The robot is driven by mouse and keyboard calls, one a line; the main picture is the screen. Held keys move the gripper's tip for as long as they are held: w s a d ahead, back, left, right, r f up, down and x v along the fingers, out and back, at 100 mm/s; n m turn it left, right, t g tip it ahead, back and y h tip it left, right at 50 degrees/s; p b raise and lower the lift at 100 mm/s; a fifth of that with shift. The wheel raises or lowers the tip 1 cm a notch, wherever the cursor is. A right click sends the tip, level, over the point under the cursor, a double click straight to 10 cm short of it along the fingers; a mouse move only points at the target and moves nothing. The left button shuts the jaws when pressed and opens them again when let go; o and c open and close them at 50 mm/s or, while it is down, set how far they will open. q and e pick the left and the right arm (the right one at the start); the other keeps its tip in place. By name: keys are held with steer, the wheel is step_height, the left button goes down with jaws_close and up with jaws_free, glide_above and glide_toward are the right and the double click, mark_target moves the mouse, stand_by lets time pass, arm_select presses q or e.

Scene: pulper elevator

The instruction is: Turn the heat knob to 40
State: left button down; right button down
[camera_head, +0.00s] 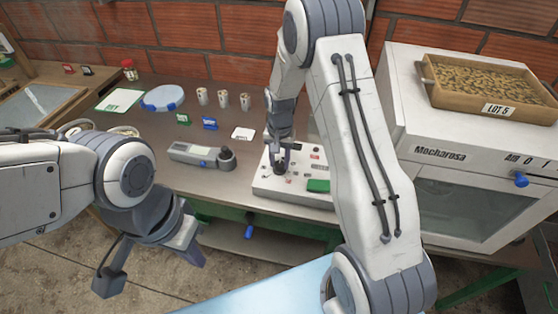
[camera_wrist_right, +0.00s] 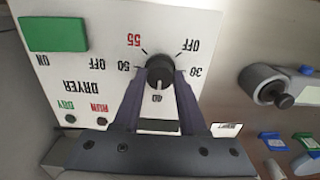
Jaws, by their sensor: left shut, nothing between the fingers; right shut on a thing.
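The dryer control panel (camera_head: 262,187) is a white box on the bench, with a green block (camera_head: 318,186) on it. It also shows upside down in the right wrist view (camera_wrist_right: 110,80). The round black heat knob (camera_wrist_right: 160,70) is ringed by the marks 30, 50, 55 and OFF. My right gripper (camera_head: 280,163) is shut on the knob, one finger on each side. My left gripper (camera_head: 188,255) is shut and empty, in front of the bench.
A grey handheld device (camera_head: 200,155) lies left of the panel. The white Mocharosa oven (camera_head: 450,130) stands to the right, with a tray of beans (camera_head: 490,80) on top.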

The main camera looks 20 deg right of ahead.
mark_target(279, 163)
steer(key=shift+w+r, duration=0.15)
steer(key=shift+w, duration=0.1)
steer(key=c, duration=0.6)
jaws_free()
steer(key=shift+o, duration=0.7)
steer(key=shift+s, duration=0.15)
step_height(279, 163, up, 10)
steer(key=b, duration=0.1)
steer(key=shift+r+b, duration=0.15)
steer(key=shift+b, duration=0.25)
steer(key=shift+a, duration=0.1)
steer(key=s+a+r+n, duration=0.35)
steer(key=s+a, duration=0.25)
steer(key=a, duration=0.2)
steer(key=s+a+r+n, duration=0.1)
steer(key=s+a+n, duration=0.1)
steer(key=s, duration=0.6)
steer(key=s+a+r+n, duration=0.1)
steer(key=s+a+n, duration=0.2)
steer(key=s+n, duration=0.2)
steer(key=s+a+n+y, duration=0.1)
steer(key=s+a+n, duration=0.2)
steer(key=s, duration=0.7)
steer(key=shift+s+r+n, duration=0.35)
steer(key=shift+r, duration=0.05)
